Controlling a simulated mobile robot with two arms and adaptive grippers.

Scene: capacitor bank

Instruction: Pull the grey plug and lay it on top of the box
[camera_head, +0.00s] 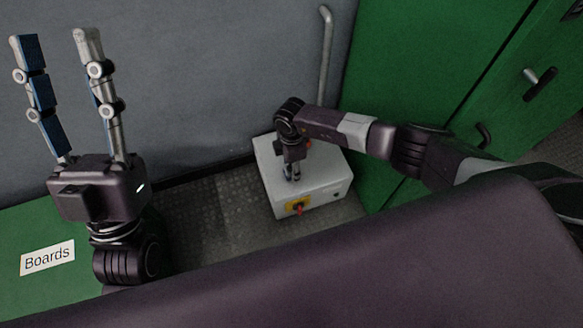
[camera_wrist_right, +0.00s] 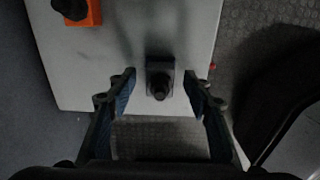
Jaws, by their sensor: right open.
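The box (camera_head: 325,178) is light grey and stands on the floor; its pale face (camera_wrist_right: 120,40) fills the upper part of the right wrist view. The plug (camera_wrist_right: 160,80) shows there as a dark grey square piece with a round end, on the box's face. My right gripper (camera_wrist_right: 160,76) is open, with one finger on each side of the plug and a visible gap on both sides. In the head view my right gripper (camera_head: 291,176) is over the box and hides the plug. My left gripper (camera_head: 57,38) is open, empty and points up, far left of the box.
An orange block with a black knob (camera_wrist_right: 82,12) sits on the box. A red switch on a yellow plate (camera_head: 298,207) is on its front. Green cabinets (camera_head: 410,70) stand close at right, a grey wall (camera_head: 200,80) behind. A green "Boards" container (camera_head: 30,220) is at left.

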